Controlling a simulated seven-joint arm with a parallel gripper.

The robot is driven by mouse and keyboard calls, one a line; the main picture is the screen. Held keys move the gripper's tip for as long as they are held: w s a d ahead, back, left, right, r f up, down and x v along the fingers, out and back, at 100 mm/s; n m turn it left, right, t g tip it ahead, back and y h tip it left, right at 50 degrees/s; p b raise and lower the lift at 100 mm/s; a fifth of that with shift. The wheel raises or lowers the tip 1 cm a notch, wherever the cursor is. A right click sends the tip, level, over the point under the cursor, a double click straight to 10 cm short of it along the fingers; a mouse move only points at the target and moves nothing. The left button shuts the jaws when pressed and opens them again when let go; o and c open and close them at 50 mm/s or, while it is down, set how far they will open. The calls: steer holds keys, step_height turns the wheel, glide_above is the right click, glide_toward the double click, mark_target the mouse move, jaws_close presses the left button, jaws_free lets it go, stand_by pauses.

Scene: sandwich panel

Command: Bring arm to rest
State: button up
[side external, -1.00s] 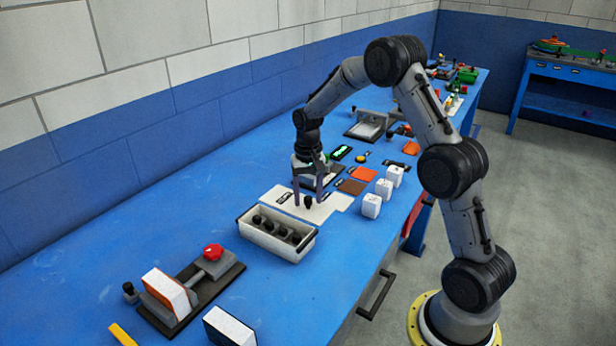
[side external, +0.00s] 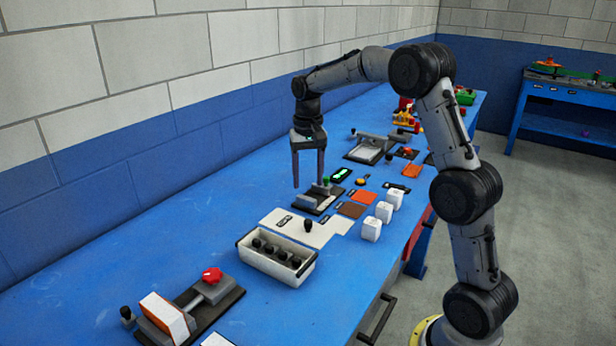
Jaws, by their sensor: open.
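My gripper (side external: 309,184) hangs above the blue workbench (side external: 130,245), pointing down, with its two fingers apart and nothing between them. A black knob-like part (side external: 308,226) stands on a white sheet (side external: 328,234) in front of the gripper, apart from the fingers. A white tray (side external: 276,267) with several black knobs is nearer the camera.
Three white blocks (side external: 384,212) stand right of brown and orange squares (side external: 363,197). A clamp with a red knob (side external: 212,275) and an orange-white block (side external: 165,314) is at the front left. The bench's left side is clear; a wall runs behind it.

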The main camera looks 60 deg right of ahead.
steer(key=s+a+r+n+t, duration=0.4)
steer(key=s+a+r, duration=0.8)
steer(key=r, duration=0.1)
steer(key=s+a+f+n, duration=0.2)
steer(key=s+f, duration=0.2)
steer(key=s, duration=0.3)
steer(key=s+a+f+n+t, duration=0.1)
steer(key=s+a+f+n, duration=0.1)
steer(key=s, duration=0.5)
steer(key=shift+s+a+f+n+t, duration=0.3)
steer(key=shift+s+f+n, duration=0.15)
steer(key=shift+f, duration=0.4)
